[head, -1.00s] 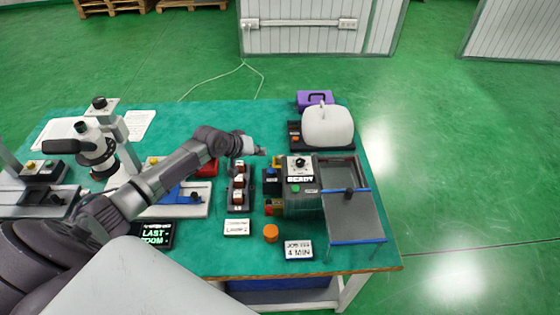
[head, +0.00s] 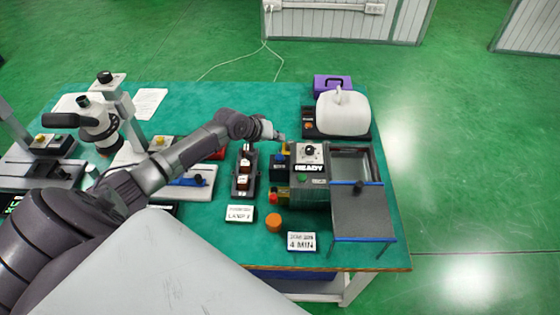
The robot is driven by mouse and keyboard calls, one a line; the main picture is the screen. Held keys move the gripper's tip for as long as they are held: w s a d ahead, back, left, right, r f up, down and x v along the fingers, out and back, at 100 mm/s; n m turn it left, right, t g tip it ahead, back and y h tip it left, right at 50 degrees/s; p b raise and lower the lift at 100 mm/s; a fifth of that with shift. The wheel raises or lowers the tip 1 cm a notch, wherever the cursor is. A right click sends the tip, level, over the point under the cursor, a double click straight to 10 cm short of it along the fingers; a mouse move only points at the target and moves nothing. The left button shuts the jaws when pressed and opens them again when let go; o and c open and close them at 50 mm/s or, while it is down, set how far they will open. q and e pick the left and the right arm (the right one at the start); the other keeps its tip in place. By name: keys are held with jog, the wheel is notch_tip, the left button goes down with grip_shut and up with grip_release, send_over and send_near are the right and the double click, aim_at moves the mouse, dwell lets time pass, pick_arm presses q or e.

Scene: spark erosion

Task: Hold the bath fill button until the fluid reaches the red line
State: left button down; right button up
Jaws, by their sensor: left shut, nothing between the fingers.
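My left gripper (head: 281,136) is shut and empty. It is above the table, just behind and left of the grey spark erosion machine's control box (head: 313,192). The box has a dial (head: 310,150), a screen reading READY (head: 308,168) and a green button below it. A yellow part (head: 287,148) and a dark blue block (head: 280,161) lie close below the fingertips; I cannot tell whether they touch. The grey bath (head: 376,160) is right of the box. Its fluid level and red line cannot be made out, nor which button is bath fill. My right gripper is out of view.
A white canister (head: 343,114) and a purple case (head: 332,86) stand behind the machine. An orange cap (head: 274,222) and a sign reading 4 MIN (head: 301,241) lie in front. A rack of brown-topped parts (head: 245,172) stands left. My left arm crosses a microscope's area.

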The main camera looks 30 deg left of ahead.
aim_at(278, 157)
pick_arm(q)
notch_tip(278, 157, down, 3)
jog(key=shift+s+f+b, duration=0.1)
jog(key=shift+f+b, duration=0.1)
jog(key=shift+b, duration=1)
jog(key=shift+f+b, duration=0.45)
jog(key=shift+f, duration=0.55)
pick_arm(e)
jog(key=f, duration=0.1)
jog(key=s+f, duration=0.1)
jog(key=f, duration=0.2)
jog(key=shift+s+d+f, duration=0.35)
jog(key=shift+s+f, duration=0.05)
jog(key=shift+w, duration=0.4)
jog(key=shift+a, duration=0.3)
pick_arm(q)
jog(key=shift+f, duration=0.15)
jog(key=shift+f, duration=0.35)
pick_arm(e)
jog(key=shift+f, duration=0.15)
